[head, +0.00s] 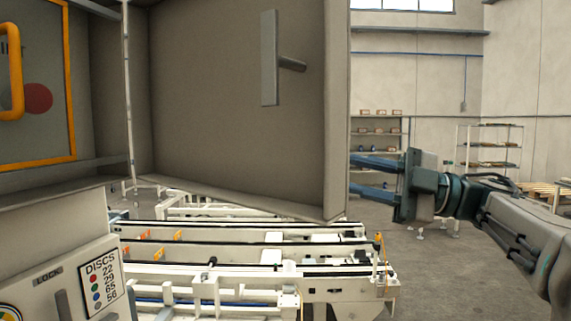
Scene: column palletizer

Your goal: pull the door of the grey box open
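The grey box (28,212) stands at the left, cut off by the picture edge. Its grey door (210,110) stands swung wide open, a tall panel with a rim along its right and lower edges. A narrow upright plate with a short lever (290,64) is on the door face turned to me. My gripper (364,176) is at the right of the door. Its two blue fingers point left with a clear gap between them. Their tips are hidden behind the door's right edge, so I cannot tell whether they touch it.
An orange-framed panel (68,80) with an orange handle shows inside the box. A "DISCS" label (102,282) and a lock lever are on the front below. White conveyor framing (340,290) runs under the door. Shelves (490,145) stand far behind; grey floor is open at the right.

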